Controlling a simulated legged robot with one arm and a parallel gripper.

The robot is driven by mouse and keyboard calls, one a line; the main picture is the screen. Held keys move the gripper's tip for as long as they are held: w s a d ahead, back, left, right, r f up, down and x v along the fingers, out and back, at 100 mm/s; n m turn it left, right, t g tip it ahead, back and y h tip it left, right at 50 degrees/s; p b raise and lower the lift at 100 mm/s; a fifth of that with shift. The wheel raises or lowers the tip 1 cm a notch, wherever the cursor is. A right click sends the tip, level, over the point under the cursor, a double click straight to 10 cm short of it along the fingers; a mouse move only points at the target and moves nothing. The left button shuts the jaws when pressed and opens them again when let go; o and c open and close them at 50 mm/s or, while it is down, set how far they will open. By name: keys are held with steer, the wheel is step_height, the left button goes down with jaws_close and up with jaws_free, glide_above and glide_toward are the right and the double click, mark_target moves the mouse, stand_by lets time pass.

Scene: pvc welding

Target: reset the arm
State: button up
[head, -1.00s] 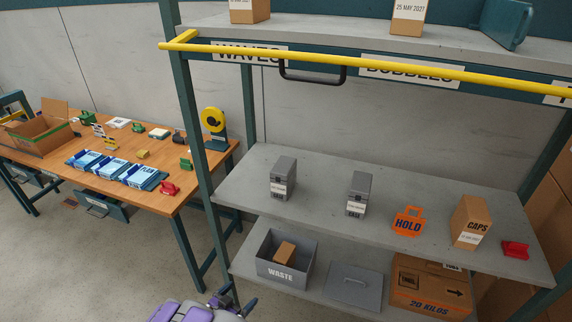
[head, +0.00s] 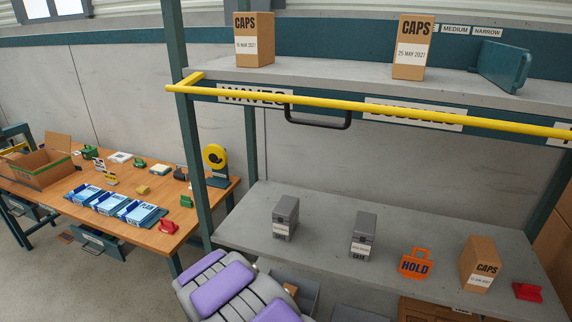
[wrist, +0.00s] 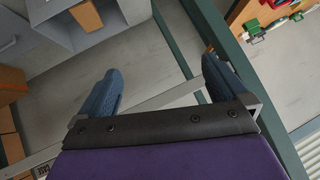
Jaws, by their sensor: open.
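My gripper (wrist: 163,82) shows in the wrist view with its two blue-grey fingers wide apart and nothing between them. Beyond the fingers are bare floor and parts of the shelf frame. In the head view, my purple and grey arm rises from the bottom edge, in front of the lower left part of the shelf unit. The fingertips cannot be made out there. My arm hides much of the lower shelf's left side.
The grey middle shelf (head: 325,253) holds two grey boxes, an orange HOLD tag (head: 415,264), a CAPS carton (head: 480,263) and a red item (head: 528,291). A yellow rail (head: 380,106) crosses above. A teal post (head: 190,130) stands left, beside the wooden workbench (head: 150,237).

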steer(key=s+d+r+n+g+y, duration=0.3)
steer(key=s+d+r+g, duration=0.2)
steer(key=s+d+r, duration=0.85)
steer(key=s+d+r+g+h, duration=0.1)
steer(key=s+d+r+g, duration=0.1)
steer(key=s+d, duration=0.4)
steer(key=s+d+r+n+g+h, duration=0.1)
steer(key=s+d, duration=0.5)
steer(key=s, duration=0.9)
steer(key=s+d+r+g+h, duration=0.1)
steer(key=s+d+r+g, duration=0.2)
steer(key=s+d, duration=0.3)
steer(key=s+r, duration=0.1)
steer(key=s, duration=0.3)
steer(key=shift+s+d+r+h, duration=0.15)
steer(key=shift+s+d+h, duration=0.1)
steer(key=shift+d+h, duration=0.1)
